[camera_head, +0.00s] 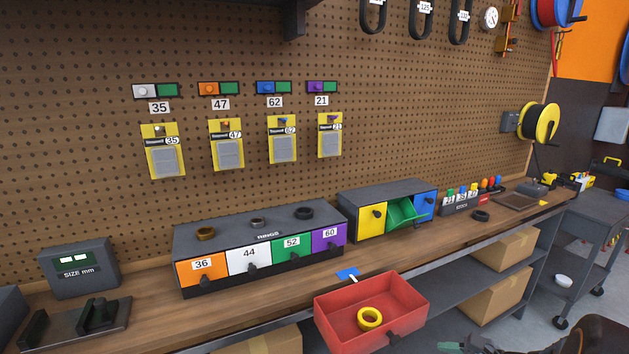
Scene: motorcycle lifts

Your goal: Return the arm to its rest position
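At the bottom right edge, a dark shape with greenish tips (455,346) shows in part; it looks like the end of my gripper, cut off by the frame. A dark rounded part (597,336) to its right looks like a piece of my arm. Whether the fingers are apart or together cannot be told. The visible tips are to the right of and below a red open bin (333,325), apart from it in the picture. The bin holds a yellow ring (370,318). Most of the arm is out of view.
The wooden bench (140,305) carries a ring drawer cabinet (186,246), a second cabinet (345,196) with its green drawer (405,214) open, and a size display (80,267). Cardboard boxes (500,297) sit below. A grey cart (590,230) stands right. Pegboard (250,40) rises behind.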

